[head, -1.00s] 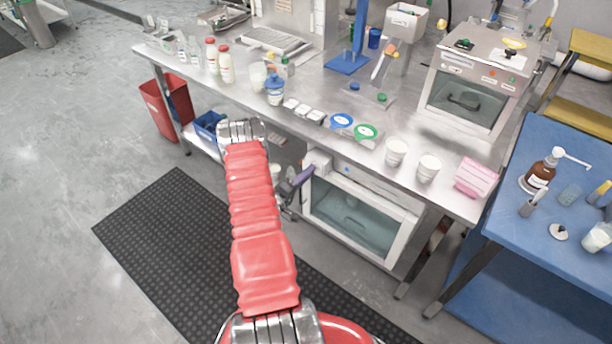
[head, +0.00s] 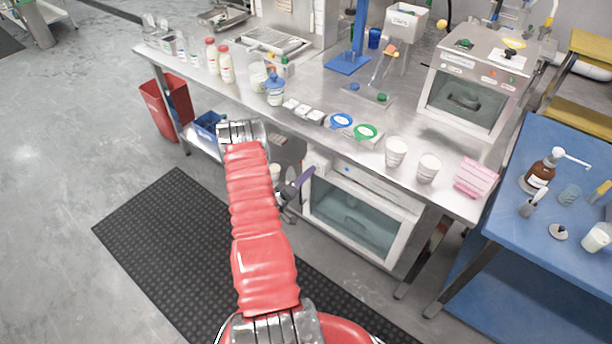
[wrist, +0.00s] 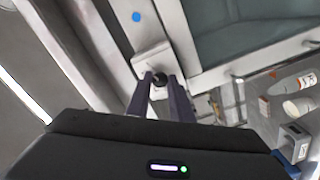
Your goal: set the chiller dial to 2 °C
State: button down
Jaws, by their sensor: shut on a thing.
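The chiller (head: 408,222) is a white-framed cabinet with a glass door, under the steel bench. In the wrist view its pale frame (wrist: 178,38) runs past a light control block (wrist: 150,56) that carries a small black dial (wrist: 157,79). My gripper (wrist: 160,79) has its two purple fingers shut on the dial, one on each side. In the head view my gripper (head: 307,174) is at the chiller's left front edge, and the dial cannot be made out there. I cannot read a scale or temperature setting in either view.
The bench (head: 440,193) above holds cups, bottles and lidded tubs. A red bin (head: 160,108) and a blue bin (head: 208,125) are at the left. A blue table (head: 510,225) stands at the right. A dark mat (head: 160,235) covers the floor in front.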

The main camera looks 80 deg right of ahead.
jog(key=c, duration=1.6)
grip_release()
jog(key=shift+f, duration=0.15)
jog(key=shift+o, duration=0.2)
jog(key=shift+a, duration=0.1)
jog(key=v, duration=1.3)
jog(key=shift+w+a, duration=0.2)
jog(key=shift+a, duration=0.05)
